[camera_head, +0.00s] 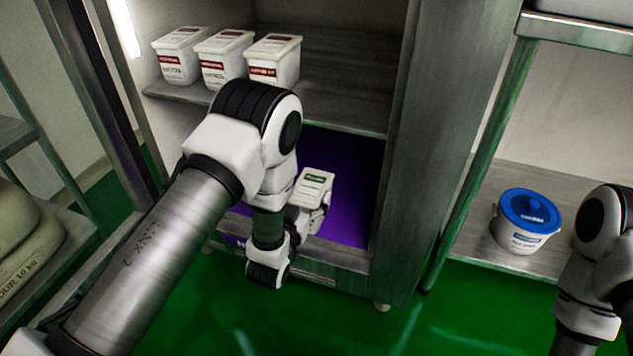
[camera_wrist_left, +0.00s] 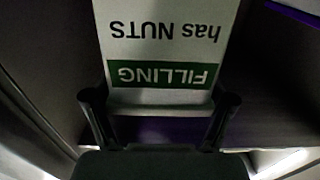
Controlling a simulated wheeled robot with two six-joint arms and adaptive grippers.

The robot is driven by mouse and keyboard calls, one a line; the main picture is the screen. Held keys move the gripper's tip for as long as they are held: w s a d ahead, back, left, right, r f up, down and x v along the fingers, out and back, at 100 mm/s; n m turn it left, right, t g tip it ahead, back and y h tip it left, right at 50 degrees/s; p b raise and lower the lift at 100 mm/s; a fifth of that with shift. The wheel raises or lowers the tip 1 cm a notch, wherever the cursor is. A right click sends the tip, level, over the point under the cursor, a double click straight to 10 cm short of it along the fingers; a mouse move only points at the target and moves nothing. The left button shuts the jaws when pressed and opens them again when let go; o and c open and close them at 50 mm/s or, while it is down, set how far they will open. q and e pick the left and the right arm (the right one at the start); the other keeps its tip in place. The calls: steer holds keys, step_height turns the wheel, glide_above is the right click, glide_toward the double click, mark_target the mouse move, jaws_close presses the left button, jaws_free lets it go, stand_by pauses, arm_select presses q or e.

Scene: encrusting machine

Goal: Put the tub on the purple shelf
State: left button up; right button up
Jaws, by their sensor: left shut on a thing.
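The tub (camera_head: 315,186) is white with a green-banded label on its lid. In the left wrist view the label on the tub (camera_wrist_left: 160,40) reads "FILLING has NUTS", upside down. My left gripper (camera_head: 308,214) is shut on the tub, with one finger on each side of it in the left wrist view (camera_wrist_left: 160,118). The tub is at the front of the purple shelf (camera_head: 345,195), the lower level of the open cabinet. I cannot tell whether its base touches the shelf. My left arm hides part of the shelf. My right gripper is out of view.
Three white tubs with red labels (camera_head: 272,62) stand on the grey shelf (camera_head: 340,115) above. A blue-lidded bucket (camera_head: 525,222) stands on a rack at the right. The cabinet's side wall (camera_head: 425,150) bounds the purple shelf, whose right part is clear.

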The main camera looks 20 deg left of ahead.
mark_target(318, 173)
arm_select(q)
steer(key=w+b, duration=0.1)
steer(key=w, duration=0.2)
steer(key=w+b, duration=0.1)
steer(key=w, duration=0.2)
steer(key=w+f+b, duration=0.1)
steer(key=w, duration=0.2)
steer(key=f+b, duration=0.3)
steer(key=shift+w+f, duration=0.3)
steer(key=shift+w, duration=0.1)
steer(key=o, duration=1.7)
steer(key=shift+s, duration=0.1)
